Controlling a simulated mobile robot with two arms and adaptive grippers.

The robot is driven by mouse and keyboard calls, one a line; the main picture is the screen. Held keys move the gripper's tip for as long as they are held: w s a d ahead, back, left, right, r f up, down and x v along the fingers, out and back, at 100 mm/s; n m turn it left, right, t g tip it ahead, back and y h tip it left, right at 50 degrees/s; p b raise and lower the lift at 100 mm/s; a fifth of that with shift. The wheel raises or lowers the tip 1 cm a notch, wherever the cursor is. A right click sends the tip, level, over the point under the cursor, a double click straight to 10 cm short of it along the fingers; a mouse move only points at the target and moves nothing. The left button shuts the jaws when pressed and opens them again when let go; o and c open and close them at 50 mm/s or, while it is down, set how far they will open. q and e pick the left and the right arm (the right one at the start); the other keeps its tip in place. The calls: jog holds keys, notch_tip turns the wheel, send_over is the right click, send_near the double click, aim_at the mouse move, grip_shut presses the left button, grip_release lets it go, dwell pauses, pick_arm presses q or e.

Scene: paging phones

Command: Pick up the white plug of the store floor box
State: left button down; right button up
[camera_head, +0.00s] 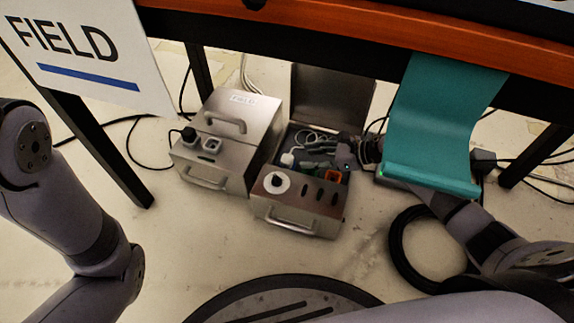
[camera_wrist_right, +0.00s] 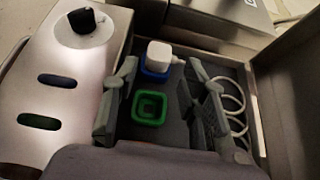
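The white plug (camera_head: 287,158) is in the open metal floor box (camera_head: 297,205), near its left inner side. In the right wrist view the white plug (camera_wrist_right: 162,53) sits on a blue socket (camera_wrist_right: 156,75), with a white cable coming off it. My right gripper (camera_head: 322,160) reaches down into the open box. In the wrist view its fingers (camera_wrist_right: 164,72) are apart, with nothing held between them. The plug lies just beyond the fingertips, roughly centred between them. My left gripper is out of view; only its arm shows.
A green socket (camera_wrist_right: 150,108) lies between the fingers. The raised lid (camera_head: 329,98) stands behind the box. A closed metal box labelled FIELD (camera_head: 237,125) stands to the left. A teal strip (camera_head: 437,120) hangs from the orange table edge (camera_head: 420,32) over my right arm.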

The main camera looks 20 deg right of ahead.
aim_at(288, 159)
jog(key=b+x, duration=0.2)
jog(key=x, duration=0.3)
jog(key=shift+w+a+f, duration=0.15)
jog(key=shift+a+f, duration=0.1)
jog(key=shift+f, duration=0.1)
jog(key=shift+w+a+f, duration=0.1)
jog(key=shift+w+a, duration=0.1)
jog(key=shift+a, duration=0.05)
jog(key=c, duration=0.9)
